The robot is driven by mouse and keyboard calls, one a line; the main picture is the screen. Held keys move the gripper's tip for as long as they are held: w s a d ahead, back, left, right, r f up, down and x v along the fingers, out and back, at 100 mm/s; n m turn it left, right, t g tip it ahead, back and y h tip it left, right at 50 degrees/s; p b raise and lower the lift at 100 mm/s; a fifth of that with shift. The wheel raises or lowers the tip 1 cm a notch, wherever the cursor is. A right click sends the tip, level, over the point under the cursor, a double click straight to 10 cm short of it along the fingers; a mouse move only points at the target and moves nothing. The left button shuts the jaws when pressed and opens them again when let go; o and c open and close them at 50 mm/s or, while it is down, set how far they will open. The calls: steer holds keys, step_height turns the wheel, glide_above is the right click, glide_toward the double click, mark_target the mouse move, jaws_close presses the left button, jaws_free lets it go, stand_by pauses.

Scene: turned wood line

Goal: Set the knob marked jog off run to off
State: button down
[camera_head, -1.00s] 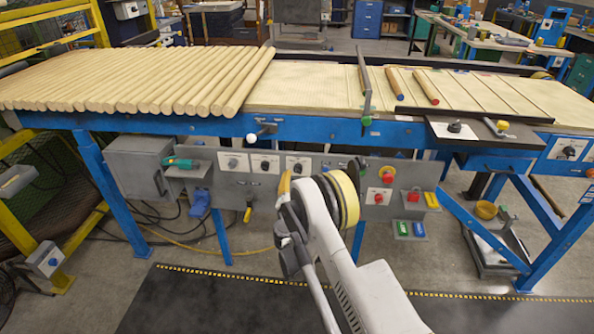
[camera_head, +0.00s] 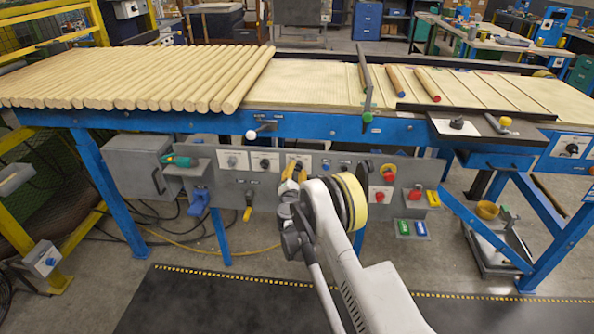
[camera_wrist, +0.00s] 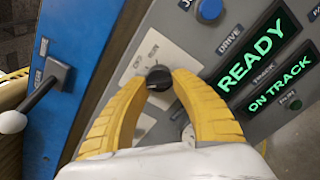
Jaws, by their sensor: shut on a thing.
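A small black round knob (camera_wrist: 158,77) sits on a pale label plate (camera_wrist: 172,50) in the wrist view. Small print stands beside it; one word looks like RUN, and the rest is too small to read surely. My gripper (camera_wrist: 161,83) has its two yellow fingers on either side of the knob, their tips closed on it. Where the knob points is not clear. In the head view my gripper (camera_head: 293,174) is at the grey panel (camera_head: 228,184) under the conveyor, in front of a white plate (camera_head: 300,160) and hiding most of it.
Two other knob plates (camera_head: 265,162) are to the left. In the wrist view, a lit READY display (camera_wrist: 258,60) and a blue button (camera_wrist: 209,9) are to the right, and a lever with a white ball (camera_wrist: 12,122) is at left. Red buttons (camera_head: 389,173) are right of my arm.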

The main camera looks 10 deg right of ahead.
steer(key=shift+m, duration=0.3)
steer(key=m, duration=0.4)
steer(key=shift+r+m, duration=0.1)
steer(key=shift+m, duration=1.9)
steer(key=shift+a, duration=0.1)
steer(key=c, duration=1)
jaws_free()
steer(key=shift+c, duration=0.2)
